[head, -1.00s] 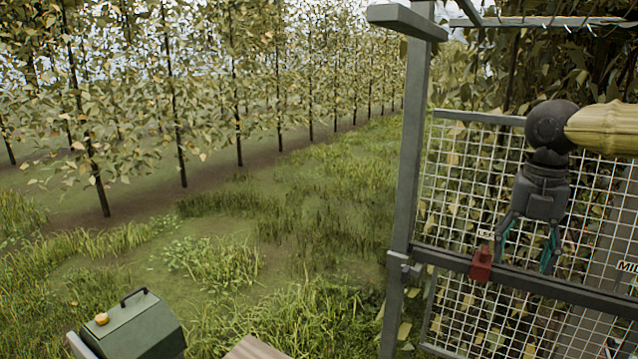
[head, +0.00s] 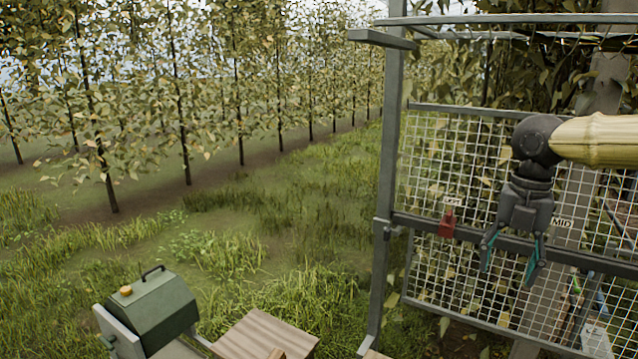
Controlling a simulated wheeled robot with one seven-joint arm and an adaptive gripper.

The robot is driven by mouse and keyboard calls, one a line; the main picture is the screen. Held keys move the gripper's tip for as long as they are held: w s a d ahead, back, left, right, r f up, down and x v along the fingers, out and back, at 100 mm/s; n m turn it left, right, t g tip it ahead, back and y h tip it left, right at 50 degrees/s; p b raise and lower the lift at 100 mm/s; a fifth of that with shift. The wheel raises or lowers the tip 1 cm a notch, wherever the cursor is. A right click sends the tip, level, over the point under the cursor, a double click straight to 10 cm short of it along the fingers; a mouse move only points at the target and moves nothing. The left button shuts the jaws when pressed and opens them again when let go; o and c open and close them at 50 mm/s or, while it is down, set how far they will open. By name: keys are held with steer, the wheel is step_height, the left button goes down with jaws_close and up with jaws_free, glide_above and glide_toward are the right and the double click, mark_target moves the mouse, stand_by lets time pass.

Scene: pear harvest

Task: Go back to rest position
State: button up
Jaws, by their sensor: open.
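My gripper (head: 512,262) hangs fingers-down at the right of the head view, below my yellow-tan arm. Its two fingers with teal pads are apart, and nothing shows between them. It is in front of the wire mesh panel (head: 440,165) and overlaps the grey crossbar in the picture. No pear shows in or near it.
A red clip (head: 447,222) sits on the grey crossbar (head: 410,219), left of my gripper. A grey post (head: 384,190) stands further left. A green box (head: 152,310) with a handle and a wooden surface (head: 268,335) are at the bottom. Open grass lies left, with tree rows behind.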

steer(key=a+f+m+g+y, duration=0.1)
steer(key=a+f+m, duration=0.2)
steer(key=a+f, duration=0.5)
steer(key=a+f+m+g+y, duration=0.1)
steer(key=a+f+m, duration=0.25)
steer(key=f, duration=0.75)
steer(key=s+a+f+m+y, duration=0.1)
steer(key=s+a+f+m, duration=0.25)
steer(key=f, duration=0.45)
steer(key=s+a+f+m+y, duration=0.1)
steer(key=s+a+f+m, duration=0.25)
steer(key=f, duration=0.55)
steer(key=s+f+m+h, duration=0.1)
steer(key=s+f+m, duration=0.85)
steer(key=f, duration=0.35)
steer(key=s+d+f+m+t+h, duration=0.25)
steer(key=s+d+f+m, duration=0.35)
steer(key=s+f, duration=0.45)
step_height(320, 180, down, 12)
steer(key=s+b, duration=0.1)
steer(key=b, duration=1.3)
steer(key=shift+s+d+m+h, duration=0.15)
steer(key=shift+s+m+h, duration=0.15)
steer(key=shift+h, duration=0.15)
